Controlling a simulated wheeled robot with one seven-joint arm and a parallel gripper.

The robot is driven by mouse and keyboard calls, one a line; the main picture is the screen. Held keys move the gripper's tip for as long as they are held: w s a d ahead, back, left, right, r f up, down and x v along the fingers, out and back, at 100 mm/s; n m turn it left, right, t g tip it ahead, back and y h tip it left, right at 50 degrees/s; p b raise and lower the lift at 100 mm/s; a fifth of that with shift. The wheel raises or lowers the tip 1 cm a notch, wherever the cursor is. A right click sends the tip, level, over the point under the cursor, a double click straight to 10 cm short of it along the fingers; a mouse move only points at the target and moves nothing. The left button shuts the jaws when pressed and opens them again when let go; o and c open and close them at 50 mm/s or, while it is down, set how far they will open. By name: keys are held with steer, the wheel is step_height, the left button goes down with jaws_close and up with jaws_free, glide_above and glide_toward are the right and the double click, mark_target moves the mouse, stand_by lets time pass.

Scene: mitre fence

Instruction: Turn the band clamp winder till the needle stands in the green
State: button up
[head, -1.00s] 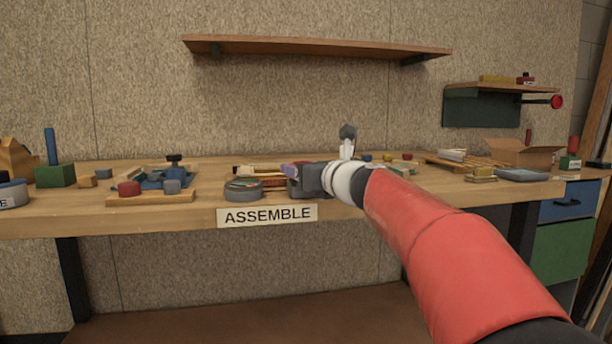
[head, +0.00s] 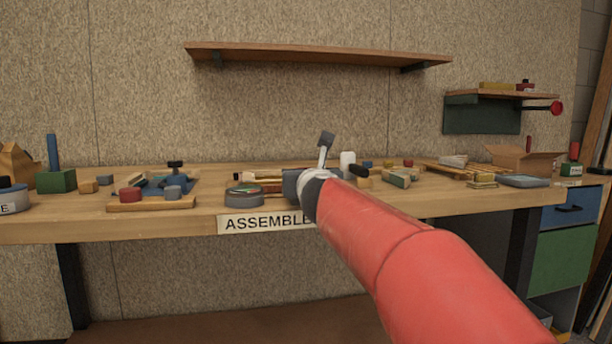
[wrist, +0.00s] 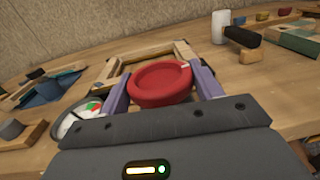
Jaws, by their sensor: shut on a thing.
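The band clamp winder (wrist: 160,82) is a red round knob with a raised rim, seen in the wrist view. My gripper (wrist: 163,90) is shut on it, with a purple finger at each side of the knob. A wooden frame (wrist: 112,68) lies just beyond the winder. The round gauge (wrist: 72,124) is left of my gripper, its lower part hidden by the gripper body. Its white dial shows green and red patches; I cannot make out the needle. In the head view the gauge (head: 245,197) sits at the bench front, and my gripper (head: 291,184) hides the winder.
Right of my gripper stand a white cylinder (wrist: 220,27) and a black-handled tool (wrist: 242,37). A cardboard box (head: 520,158) is far right. A shelf (head: 320,52) hangs above.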

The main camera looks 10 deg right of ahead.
steer(key=o, duration=1)
steer(key=s, duration=0.7)
steer(key=shift+s+a, duration=0.25)
steer(key=shift+s, duration=0.1)
